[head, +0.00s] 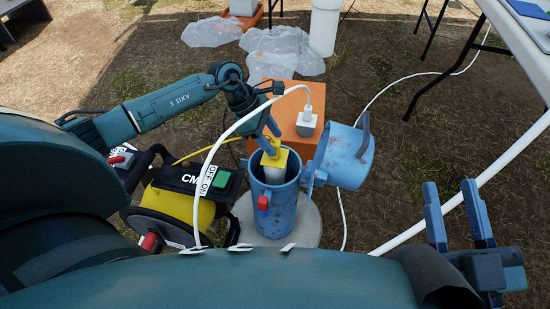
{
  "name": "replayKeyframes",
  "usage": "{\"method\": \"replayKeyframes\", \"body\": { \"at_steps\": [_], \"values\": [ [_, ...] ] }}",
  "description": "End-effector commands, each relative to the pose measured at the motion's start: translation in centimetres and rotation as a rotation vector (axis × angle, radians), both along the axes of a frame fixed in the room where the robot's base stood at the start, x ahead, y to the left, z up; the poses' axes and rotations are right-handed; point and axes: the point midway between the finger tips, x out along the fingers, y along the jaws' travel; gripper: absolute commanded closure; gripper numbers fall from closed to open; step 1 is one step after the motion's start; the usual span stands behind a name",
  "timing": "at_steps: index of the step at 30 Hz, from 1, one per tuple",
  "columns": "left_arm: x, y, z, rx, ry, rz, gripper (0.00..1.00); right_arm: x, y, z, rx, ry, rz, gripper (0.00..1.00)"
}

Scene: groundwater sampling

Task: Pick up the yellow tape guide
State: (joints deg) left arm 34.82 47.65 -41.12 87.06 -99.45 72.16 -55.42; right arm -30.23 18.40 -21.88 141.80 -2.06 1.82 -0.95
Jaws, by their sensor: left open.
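The yellow tape guide (280,158) sits on top of the pale inner pipe (275,176) inside the open blue well casing (270,215). My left gripper (271,142) is directly above the guide, its fingers pointing down and reaching its top. Its fingers are apart, and they partly cover the guide. I cannot tell whether they touch it. My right gripper (457,212) is at the right, fingers up and apart, empty and far from the guide.
The casing's blue lid (345,157) hangs open at its right. An orange box (286,108) with a white plug-like block (306,124) stands behind. A yellow-and-black reel unit (190,190) with a white hose is close on the left. A table (520,38) stands at the upper right.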

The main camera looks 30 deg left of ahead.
Motion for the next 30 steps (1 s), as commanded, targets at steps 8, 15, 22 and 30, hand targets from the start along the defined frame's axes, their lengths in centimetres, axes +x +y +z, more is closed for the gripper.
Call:
{"method": "replayKeyframes", "body": {
  "at_steps": [8, 15, 22, 30],
  "values": [
    [0.29, -1.06, -1.94, 0.000, 0.000, 0.000, 0.51, 0.36, -0.16, 1.13, -0.009, -0.092, 0.000, 0.64],
    [0.27, -1.04, -1.89, 0.000, 0.000, 0.000, 0.58, 0.36, -0.17, 1.12, -0.010, -0.090, -0.001, 0.64],
    [0.27, -1.03, -1.88, 0.000, 0.000, 0.000, 0.77, 0.36, -0.17, 1.10, -0.010, -0.090, -0.001, 0.64],
    [0.27, -1.02, -1.88, 0.000, 0.000, 0.000, 0.99, 0.36, -0.17, 1.08, -0.010, -0.089, -0.001, 0.64]
  ]
}}
